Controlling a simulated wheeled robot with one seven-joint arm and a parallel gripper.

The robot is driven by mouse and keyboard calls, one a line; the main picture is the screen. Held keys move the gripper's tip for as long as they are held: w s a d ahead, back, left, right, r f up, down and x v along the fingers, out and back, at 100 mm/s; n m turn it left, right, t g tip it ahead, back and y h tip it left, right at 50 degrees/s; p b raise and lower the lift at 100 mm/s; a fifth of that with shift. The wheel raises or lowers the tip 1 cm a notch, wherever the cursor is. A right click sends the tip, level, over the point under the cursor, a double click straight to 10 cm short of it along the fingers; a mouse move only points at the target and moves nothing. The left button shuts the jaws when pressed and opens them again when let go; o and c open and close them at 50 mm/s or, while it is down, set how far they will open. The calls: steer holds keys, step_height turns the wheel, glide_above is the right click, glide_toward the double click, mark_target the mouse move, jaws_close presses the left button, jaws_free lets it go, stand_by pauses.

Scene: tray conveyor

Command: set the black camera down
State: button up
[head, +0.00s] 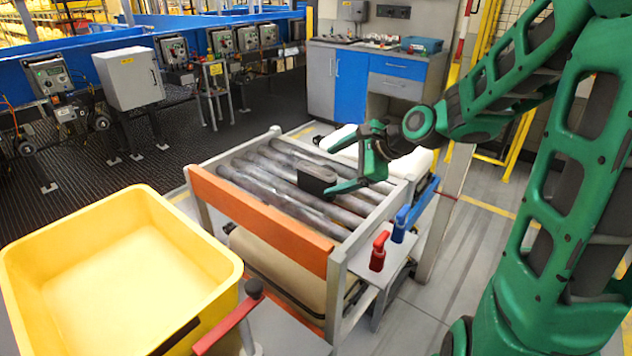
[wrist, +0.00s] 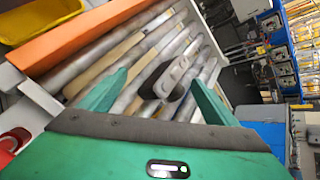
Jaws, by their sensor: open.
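The black camera (head: 316,180) is a small dark block at the rollers of the conveyor (head: 262,229) in the head view. In the wrist view the camera (wrist: 174,76) shows as a dark and grey rounded shape between my two green fingers, with gaps at its sides. It appears to rest on the rollers; its underside is hidden. My gripper (head: 326,170) is open around or just short of the camera, reaching in from the right. The open fingers also show in the wrist view (wrist: 158,80).
A yellow bin (head: 120,265) stands at the front left. A red handle (head: 379,250) and a blue handle (head: 400,224) stick up at the conveyor's right side. White sacks (head: 405,165) lie behind my gripper. Bare rollers lie left of the camera.

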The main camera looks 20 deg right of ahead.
steer(key=w+d+r+m+t+y, duration=0.25)
steer(key=w+r+m, duration=0.2)
steer(key=m, duration=0.45)
glide_toward(321, 168)
steer(key=shift+t+h, duration=0.25)
steer(key=shift+h, duration=0.1)
steer(key=w+f, duration=0.1)
steer(key=w, duration=0.1)
steer(key=w+a+f, duration=0.1)
steer(key=f, duration=0.1)
steer(key=shift+w, duration=0.35)
steer(key=shift+x, duration=3.75)
steer(key=shift+r, duration=0.15)
steer(key=shift+c, duration=0.6)
steer(key=shift+r, duration=0.1)
steer(key=c, duration=1.6)
